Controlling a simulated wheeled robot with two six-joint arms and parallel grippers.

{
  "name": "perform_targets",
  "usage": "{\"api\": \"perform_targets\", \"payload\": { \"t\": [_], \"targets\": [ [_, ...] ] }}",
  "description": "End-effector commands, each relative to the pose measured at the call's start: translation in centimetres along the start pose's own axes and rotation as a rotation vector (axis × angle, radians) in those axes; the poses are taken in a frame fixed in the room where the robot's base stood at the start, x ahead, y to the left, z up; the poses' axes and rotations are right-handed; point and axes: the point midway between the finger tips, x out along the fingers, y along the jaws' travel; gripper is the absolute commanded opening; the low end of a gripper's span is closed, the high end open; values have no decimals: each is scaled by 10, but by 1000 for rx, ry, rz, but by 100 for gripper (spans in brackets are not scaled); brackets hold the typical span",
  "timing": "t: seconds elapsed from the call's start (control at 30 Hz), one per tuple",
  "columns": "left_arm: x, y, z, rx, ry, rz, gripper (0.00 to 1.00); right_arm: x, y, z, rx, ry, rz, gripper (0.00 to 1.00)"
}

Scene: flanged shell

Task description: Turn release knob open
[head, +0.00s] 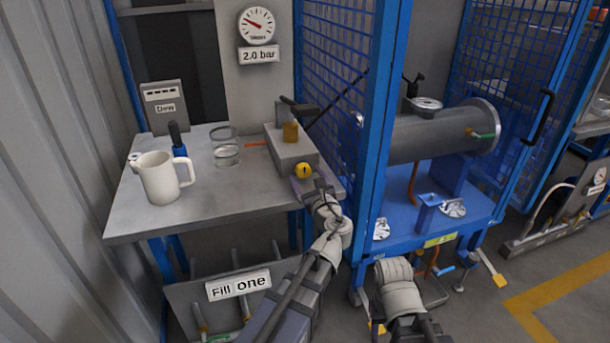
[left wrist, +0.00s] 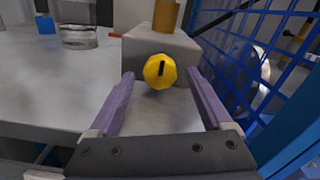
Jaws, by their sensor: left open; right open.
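The release knob (head: 303,170) is a small yellow knob with a dark mark, on the front face of a grey block (head: 291,148) at the right of the bench. In the left wrist view the knob (left wrist: 160,71) shows its dark mark close to upright. My left gripper (head: 311,183) is just in front of the knob. In the left wrist view its two purple fingers (left wrist: 160,82) are spread, one on each side of the knob, with a gap to it on both sides. My right arm shows at the bottom of the head view, but its fingertips are not in view.
The bench (head: 226,196) also holds a white jug (head: 159,178), a blue-handled tool (head: 178,140) and glass dishes (head: 227,154). A blue mesh cage (head: 334,75) stands close on the right, with a grey flanged cylinder (head: 440,135) beyond. A gauge (head: 257,25) hangs above.

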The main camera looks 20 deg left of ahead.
Motion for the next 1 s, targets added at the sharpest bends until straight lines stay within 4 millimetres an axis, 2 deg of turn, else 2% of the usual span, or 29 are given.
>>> {"api": "perform_targets", "payload": {
  "t": [0.03, 0.2, 0.5, 1.0],
  "targets": [
    [7, -1, 0, 0, 0, 1, 83, 0, 0, 0, 0, 0, 0, 50],
    [16, 0, 0, -1, 0, 1, 83, 0, 0, 0, 0, 0, 0, 50],
    [17, 0, 0, -1, 0, 0, 82, 0, 0, 0, 0, 0, 0, 50],
    [16, 0, 0, -1, 0, 0, 26, 0, 0, 0, 0, 0, 0, 50]
  ]
}}
